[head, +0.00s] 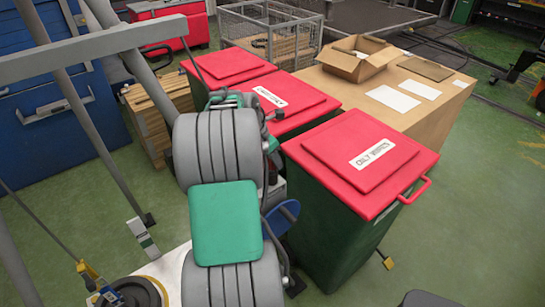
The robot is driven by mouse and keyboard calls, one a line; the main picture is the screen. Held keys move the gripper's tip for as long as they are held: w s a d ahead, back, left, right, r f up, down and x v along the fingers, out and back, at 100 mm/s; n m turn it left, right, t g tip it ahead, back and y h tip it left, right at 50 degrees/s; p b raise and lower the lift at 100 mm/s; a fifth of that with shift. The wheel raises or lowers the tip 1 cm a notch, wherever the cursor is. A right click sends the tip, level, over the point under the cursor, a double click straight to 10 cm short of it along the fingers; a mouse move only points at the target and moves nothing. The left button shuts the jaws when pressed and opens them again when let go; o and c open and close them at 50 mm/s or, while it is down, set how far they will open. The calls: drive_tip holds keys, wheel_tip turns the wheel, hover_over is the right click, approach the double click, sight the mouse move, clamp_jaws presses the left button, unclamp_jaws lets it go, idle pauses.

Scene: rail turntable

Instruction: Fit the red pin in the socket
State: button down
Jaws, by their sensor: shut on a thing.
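I see neither the red pin nor the socket for certain in the head view. My gripper does not show either. A large grey ribbed body with a green pad, possibly part of my arm, fills the lower middle and hides what is behind it. A white surface (172,262) with a dark round part (138,292) in a yellow ring shows at the lower left; I cannot tell what it is.
Red-lidded green bins (325,240) stand right of centre. Behind them are a brown table (425,125) with an open cardboard box (357,62) and a wire cage (270,28). Grey bars cross the left, before a blue cabinet (60,150). Green floor (470,230) is open at right.

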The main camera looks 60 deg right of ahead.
drive_tip(key=shift+f+b, duration=0.4)
drive_tip(key=shift+f, duration=0.8)
drive_tip(key=c, duration=0.8)
unclamp_jaws()
drive_tip(key=shift+o, duration=0.2)
drive_tip(key=b+v, duration=0.1)
drive_tip(key=v, duration=0.7)
